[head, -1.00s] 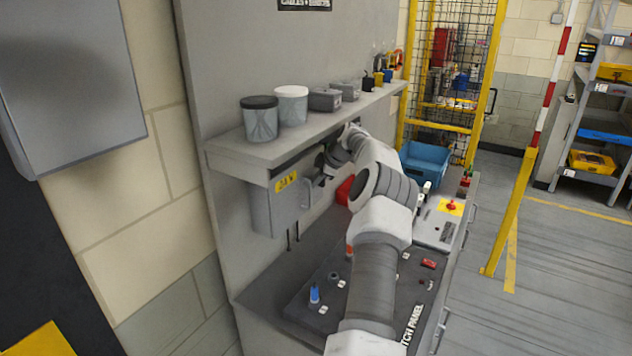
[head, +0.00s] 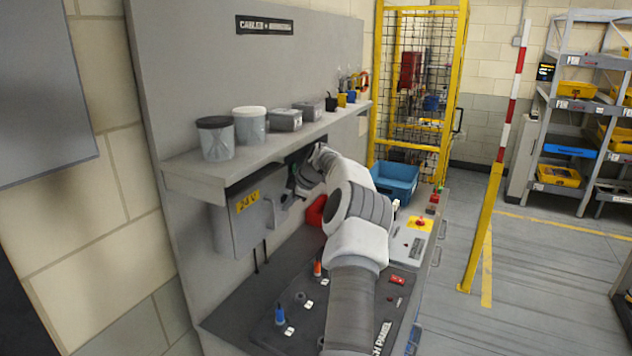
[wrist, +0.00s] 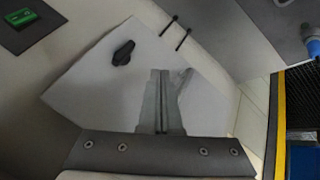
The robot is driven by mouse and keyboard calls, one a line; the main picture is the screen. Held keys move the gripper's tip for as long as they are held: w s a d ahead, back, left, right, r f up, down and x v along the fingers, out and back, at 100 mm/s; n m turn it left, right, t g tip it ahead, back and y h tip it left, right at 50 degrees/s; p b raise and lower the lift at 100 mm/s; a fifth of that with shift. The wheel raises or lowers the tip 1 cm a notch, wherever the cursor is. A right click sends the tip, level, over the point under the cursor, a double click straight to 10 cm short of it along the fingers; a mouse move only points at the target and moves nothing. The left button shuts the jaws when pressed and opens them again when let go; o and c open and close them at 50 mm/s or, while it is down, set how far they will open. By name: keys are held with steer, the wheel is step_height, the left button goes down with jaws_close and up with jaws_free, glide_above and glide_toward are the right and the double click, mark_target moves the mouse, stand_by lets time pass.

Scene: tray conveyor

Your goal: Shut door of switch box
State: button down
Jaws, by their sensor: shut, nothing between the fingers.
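The grey switch box (head: 232,232) with a yellow 24V label hangs under the shelf at left centre in the head view. In the wrist view a pale flat panel with a black knob, which looks like its door (wrist: 95,85), fills the middle. My gripper (wrist: 163,75) is shut and empty, with its fingertips in front of this panel. I cannot tell whether they touch it. In the head view my gripper (head: 278,208) is at the right side of the box, partly hidden by my wrist. How far the door stands open is unclear.
The shelf (head: 187,180) above the box carries two jars (head: 215,138) (head: 250,125) and small grey boxes. The bench panel (head: 270,335) below has plugs and switches. Two thin dark rods or cables (head: 265,251) run below the box. A blue bin (head: 397,182) stands behind my arm.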

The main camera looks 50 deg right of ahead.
steer(key=s+d+r+p, duration=0.1)
steer(key=s+d+r, duration=0.3)
steer(key=r, duration=0.4)
steer(key=shift+s+d, duration=0.25)
steer(key=shift+d, duration=0.15)
steer(key=shift+a, duration=0.1)
